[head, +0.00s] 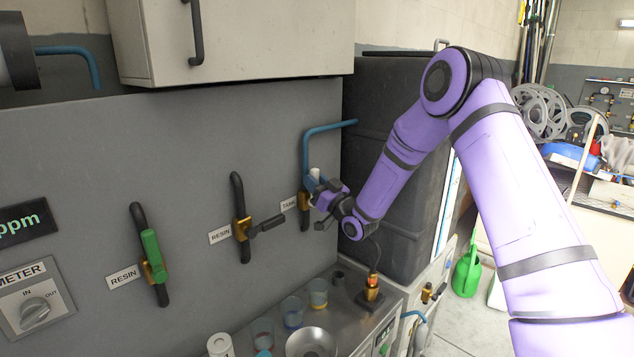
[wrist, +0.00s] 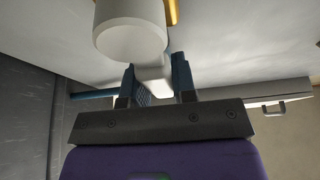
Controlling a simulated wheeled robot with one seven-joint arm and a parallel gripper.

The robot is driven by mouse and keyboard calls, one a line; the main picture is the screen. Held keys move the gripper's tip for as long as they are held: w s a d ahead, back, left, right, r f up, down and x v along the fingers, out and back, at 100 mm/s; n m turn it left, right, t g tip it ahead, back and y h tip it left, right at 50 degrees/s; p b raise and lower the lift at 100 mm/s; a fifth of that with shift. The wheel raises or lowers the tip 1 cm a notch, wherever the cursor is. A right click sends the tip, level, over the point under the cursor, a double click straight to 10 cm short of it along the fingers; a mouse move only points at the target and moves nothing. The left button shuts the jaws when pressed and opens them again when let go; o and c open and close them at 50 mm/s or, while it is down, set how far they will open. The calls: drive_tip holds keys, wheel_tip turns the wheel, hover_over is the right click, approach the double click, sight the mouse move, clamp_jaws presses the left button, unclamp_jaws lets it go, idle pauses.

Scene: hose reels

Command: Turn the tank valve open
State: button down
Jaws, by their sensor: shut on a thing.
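The tank valve has a brass body (head: 303,200) on the grey panel, beside a label (head: 289,203) reading TANK, with a blue pipe running above it. Its white handle (head: 314,174) shows just above my gripper (head: 313,187), which partly hides the valve. In the wrist view, the white handle (wrist: 155,80) runs down from a large white round end between the two blue fingers of my gripper (wrist: 154,72). The fingers are shut on the handle. A bit of brass shows behind the round end at the top.
Two resin valves, one with a green handle (head: 153,256) and one with a dark handle (head: 267,224), stand left on the panel. Cups and a steel bowl (head: 311,343) sit on the counter below. A dark tank (head: 395,110) stands close behind my arm. A cabinet (head: 230,40) overhangs above.

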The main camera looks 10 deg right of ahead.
drive_tip(key=shift+a+n, duration=0.1)
drive_tip(key=shift+n, duration=0.3)
drive_tip(key=c, duration=0.9)
unclamp_jaws()
drive_tip(key=shift+s, duration=0.15)
drive_tip(key=v, duration=1)
drive_tip(key=shift+s+d, duration=0.2)
drive_tip(key=shift+d, duration=0.05)
